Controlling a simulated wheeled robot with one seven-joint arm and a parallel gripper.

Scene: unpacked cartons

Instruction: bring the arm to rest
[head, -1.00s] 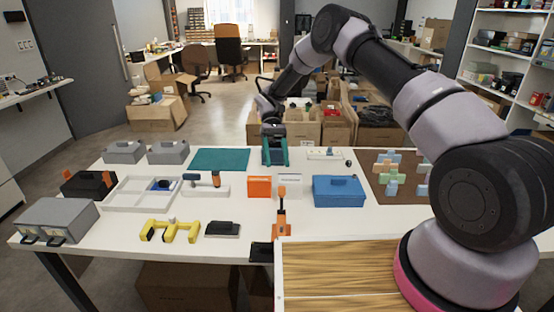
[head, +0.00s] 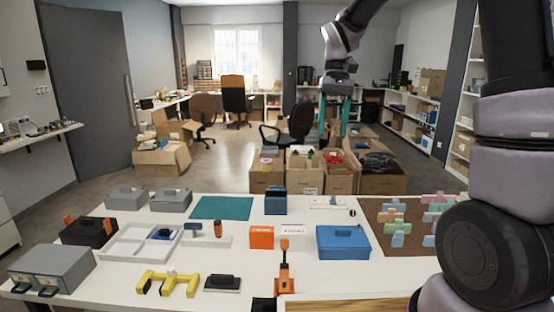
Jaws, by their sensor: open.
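My gripper (head: 334,120) hangs high above the far side of the white table (head: 225,278), pointing down. Its two teal fingers are apart with nothing between them. In the picture it shows in front of the cartons and shelves behind the table. My arm rises along the right side and leaves the top of the view, so part of it is hidden.
On the table are a blue toolbox (head: 343,242), a dark blue box (head: 275,202), an orange box (head: 261,237), a teal mat (head: 222,207), a white tray (head: 122,253), a yellow part (head: 168,282) and a brown board (head: 420,246) with colored pieces. Cartons (head: 305,174) stand behind.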

